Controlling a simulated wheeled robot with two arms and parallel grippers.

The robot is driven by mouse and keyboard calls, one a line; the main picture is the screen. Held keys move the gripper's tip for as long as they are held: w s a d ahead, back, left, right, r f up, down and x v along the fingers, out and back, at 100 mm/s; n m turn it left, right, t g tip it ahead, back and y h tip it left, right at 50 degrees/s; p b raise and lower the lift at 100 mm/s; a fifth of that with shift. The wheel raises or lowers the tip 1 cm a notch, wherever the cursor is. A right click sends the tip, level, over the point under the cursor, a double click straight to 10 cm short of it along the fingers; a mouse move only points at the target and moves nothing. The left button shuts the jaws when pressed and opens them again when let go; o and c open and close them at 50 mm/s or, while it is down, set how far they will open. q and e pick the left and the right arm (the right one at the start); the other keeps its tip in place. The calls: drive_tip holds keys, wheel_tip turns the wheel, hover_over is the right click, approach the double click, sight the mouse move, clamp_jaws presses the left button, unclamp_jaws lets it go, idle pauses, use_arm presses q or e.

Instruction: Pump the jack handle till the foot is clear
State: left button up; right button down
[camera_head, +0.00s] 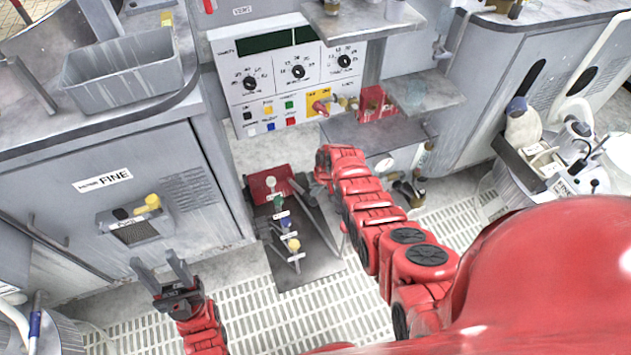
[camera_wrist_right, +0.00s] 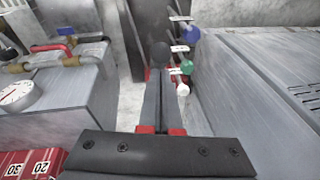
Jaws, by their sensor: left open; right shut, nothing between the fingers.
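My left gripper (camera_head: 160,268) is open and empty at the lower left in the head view, below the grey FINE cabinet. My right gripper (camera_wrist_right: 158,75) is shut, with nothing between its fingers. A dark round knob (camera_wrist_right: 161,54) shows at its fingertips in the wrist view; I cannot tell whether they touch, or whether it belongs to the jack handle. In the head view my right wrist hides most of that gripper, beside a red block (camera_head: 268,184) and a dark plate (camera_head: 305,262) on the floor. I cannot make out the jack's foot.
White, green, blue and yellow knobs (camera_head: 293,245) line the dark plate. The FINE cabinet (camera_head: 130,215) stands to its left, and a dial panel (camera_head: 285,75) behind. Open grated floor (camera_head: 330,310) lies in front.

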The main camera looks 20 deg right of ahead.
drive_tip(key=shift+s+f, duration=0.15)
drive_tip(key=shift+f, duration=0.1)
